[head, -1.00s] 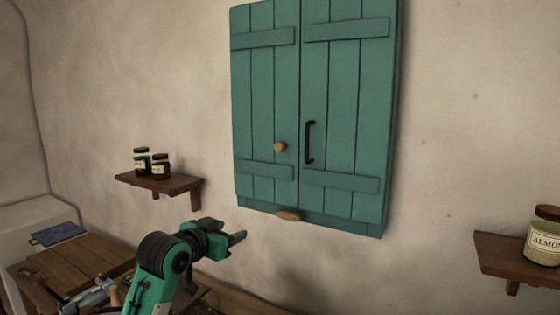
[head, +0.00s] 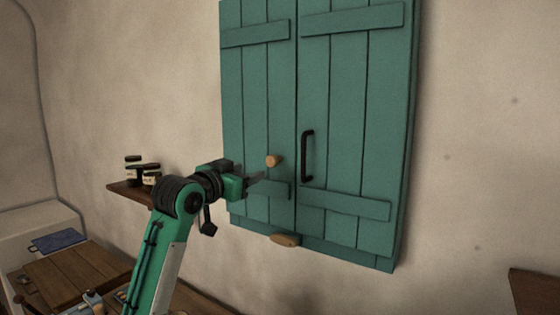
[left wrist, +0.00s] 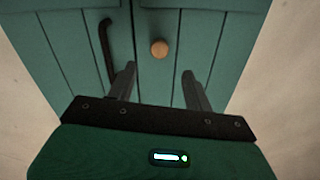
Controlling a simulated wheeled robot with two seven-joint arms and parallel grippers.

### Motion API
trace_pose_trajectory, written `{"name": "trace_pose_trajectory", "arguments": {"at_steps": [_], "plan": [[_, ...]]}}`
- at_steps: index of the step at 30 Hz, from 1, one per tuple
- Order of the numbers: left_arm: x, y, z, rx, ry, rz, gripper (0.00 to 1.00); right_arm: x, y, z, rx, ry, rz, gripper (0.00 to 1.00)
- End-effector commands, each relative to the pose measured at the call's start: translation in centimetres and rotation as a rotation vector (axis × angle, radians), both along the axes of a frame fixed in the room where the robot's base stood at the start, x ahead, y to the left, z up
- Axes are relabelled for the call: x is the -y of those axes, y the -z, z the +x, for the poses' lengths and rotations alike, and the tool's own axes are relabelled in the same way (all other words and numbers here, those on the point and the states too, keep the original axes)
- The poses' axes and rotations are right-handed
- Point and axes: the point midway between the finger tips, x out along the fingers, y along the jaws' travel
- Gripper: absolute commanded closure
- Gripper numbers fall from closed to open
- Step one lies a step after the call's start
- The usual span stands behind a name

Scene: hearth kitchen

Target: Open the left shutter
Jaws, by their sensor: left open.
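The left shutter (head: 257,100) is a teal plank door with a round wooden knob (head: 273,161) low near its inner edge. It looks shut, flush beside the right shutter (head: 345,100), which has a black bar handle (head: 308,156). My left gripper (head: 260,180) is open and empty, just below and left of the knob in the head view. In the left wrist view the knob (left wrist: 159,48) shows beyond the two parted fingers (left wrist: 158,85), roughly between them and apart from them. A wooden catch (head: 286,240) sits at the bottom edge under the shutters. My right gripper is out of view.
A small wall shelf (head: 126,192) with dark jars (head: 134,165) is left of my left arm. A wooden table (head: 78,272) stands at lower left. Another shelf (head: 535,290) is at the lower right edge. The wall right of the shutters is clear.

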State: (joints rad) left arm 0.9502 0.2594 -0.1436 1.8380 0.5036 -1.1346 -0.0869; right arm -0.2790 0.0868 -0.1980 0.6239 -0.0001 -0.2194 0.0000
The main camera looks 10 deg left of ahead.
Motion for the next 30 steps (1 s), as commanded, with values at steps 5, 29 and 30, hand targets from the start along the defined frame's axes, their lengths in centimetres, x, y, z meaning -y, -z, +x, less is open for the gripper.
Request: {"name": "trace_pose_trajectory", "arguments": {"at_steps": [5, 29, 30], "plan": [[1.0, -0.5, 2.5, -0.004, 0.002, -0.003, 0.48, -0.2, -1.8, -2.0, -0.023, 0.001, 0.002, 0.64], [4.5, 0.0, 12.5, 0.000, 0.000, 0.000, 0.48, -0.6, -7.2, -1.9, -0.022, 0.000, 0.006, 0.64], [4.5, 0.1, 12.5, 0.000, 0.000, 0.000, 0.48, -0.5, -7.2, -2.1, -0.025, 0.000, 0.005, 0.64]]}}
